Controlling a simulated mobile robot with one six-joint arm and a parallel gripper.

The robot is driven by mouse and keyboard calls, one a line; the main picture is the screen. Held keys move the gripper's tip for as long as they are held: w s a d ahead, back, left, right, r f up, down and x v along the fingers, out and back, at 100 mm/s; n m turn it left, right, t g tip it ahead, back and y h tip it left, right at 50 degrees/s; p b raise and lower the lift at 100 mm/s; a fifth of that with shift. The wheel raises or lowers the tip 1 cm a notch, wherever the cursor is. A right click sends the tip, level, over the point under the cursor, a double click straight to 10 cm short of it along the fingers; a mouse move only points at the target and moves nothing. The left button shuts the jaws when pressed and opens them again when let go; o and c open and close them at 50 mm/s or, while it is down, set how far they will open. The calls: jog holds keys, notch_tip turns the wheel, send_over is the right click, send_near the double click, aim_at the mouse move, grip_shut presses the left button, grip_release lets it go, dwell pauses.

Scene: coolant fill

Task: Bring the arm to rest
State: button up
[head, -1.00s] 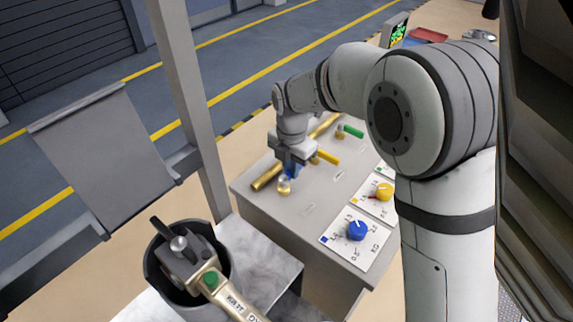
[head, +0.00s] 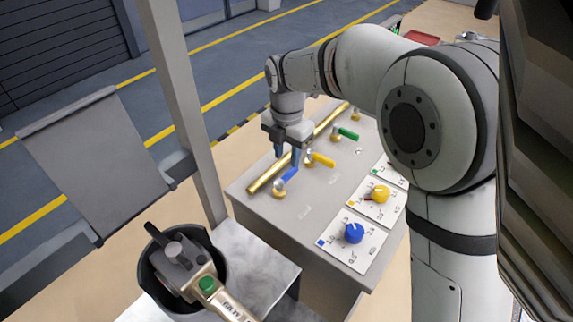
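My gripper (head: 287,156) hangs over the left part of the grey bench, pointing down. Its two fingers are apart with nothing between them. The blue-handled valve (head: 289,176) stands just below and appears clear of the fingers. My arm reaches across the bench from the right, bent at the elbow. The brass pipe (head: 264,180) runs behind the valves, partly hidden by the gripper.
A yellow-handled valve (head: 322,159) and a green-handled valve (head: 347,133) stand along the pipe. A blue dial (head: 353,233) and a yellow dial (head: 380,193) sit on the bench. A bucket holding a nozzle (head: 180,258) and a grey post (head: 182,100) stand at left.

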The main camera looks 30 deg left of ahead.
jog(key=shift+r, duration=1.05)
jog(key=d+r+m+t, duration=0.1)
jog(key=d+r+m, duration=0.2)
jog(key=d+m, duration=0.65)
jog(key=d+r+m, duration=0.2)
jog(key=d+m, duration=0.4)
jog(key=d, duration=0.6)
jog(key=s+d+f+m+t, duration=0.2)
jog(key=s+d+m, duration=1.1)
jog(key=d+m, duration=0.5)
jog(key=shift+s+f, duration=0.2)
